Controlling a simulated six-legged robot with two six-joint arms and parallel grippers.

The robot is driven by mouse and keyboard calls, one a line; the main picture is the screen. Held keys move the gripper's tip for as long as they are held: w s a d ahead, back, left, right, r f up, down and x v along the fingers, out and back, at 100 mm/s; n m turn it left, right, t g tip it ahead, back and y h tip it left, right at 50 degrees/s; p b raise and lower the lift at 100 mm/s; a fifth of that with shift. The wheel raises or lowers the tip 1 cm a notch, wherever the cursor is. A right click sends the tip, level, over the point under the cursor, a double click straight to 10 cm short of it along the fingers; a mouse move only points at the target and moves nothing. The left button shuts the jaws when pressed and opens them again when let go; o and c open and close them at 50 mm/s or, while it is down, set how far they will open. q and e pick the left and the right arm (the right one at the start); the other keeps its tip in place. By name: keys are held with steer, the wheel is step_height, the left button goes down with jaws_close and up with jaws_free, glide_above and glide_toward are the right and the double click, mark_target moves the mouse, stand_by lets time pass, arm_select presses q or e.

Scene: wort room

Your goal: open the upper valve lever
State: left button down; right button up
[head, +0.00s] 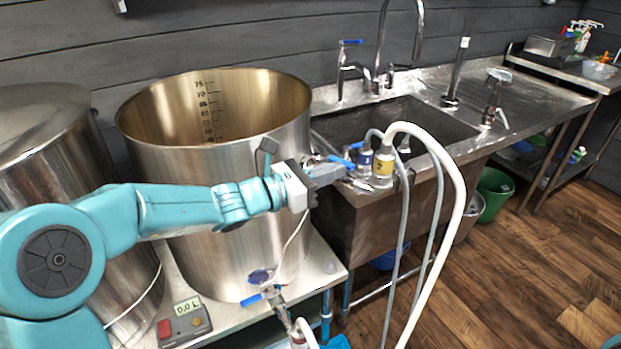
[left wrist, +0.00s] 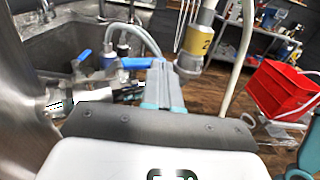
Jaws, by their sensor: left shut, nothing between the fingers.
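The upper valve sticks out from the right side of the large steel kettle (head: 215,235). Its blue lever (head: 340,162) shows just above my left gripper (head: 345,178) in the head view. In the left wrist view a blue lever (left wrist: 135,62) lies just left of my fingers, by the silver valve body (left wrist: 92,97); another blue handle (left wrist: 80,57) shows further left. My left gripper is shut and empty, close beside the lever; I cannot tell whether they touch. The arm and gripper hide part of the valve. My right gripper is not in view.
A lower valve with a blue lever (head: 262,298) is at the kettle's base. A white hose (head: 450,170) and grey hoses hang by the steel sink (head: 350,215), close to my gripper. A red crate (left wrist: 283,90) stands at right in the left wrist view.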

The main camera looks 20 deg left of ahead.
arm_select(q)
steer(key=shift+w+d, duration=0.4)
steer(key=shift+d, duration=0.05)
stand_by(0.5)
steer(key=shift+b, duration=0.3)
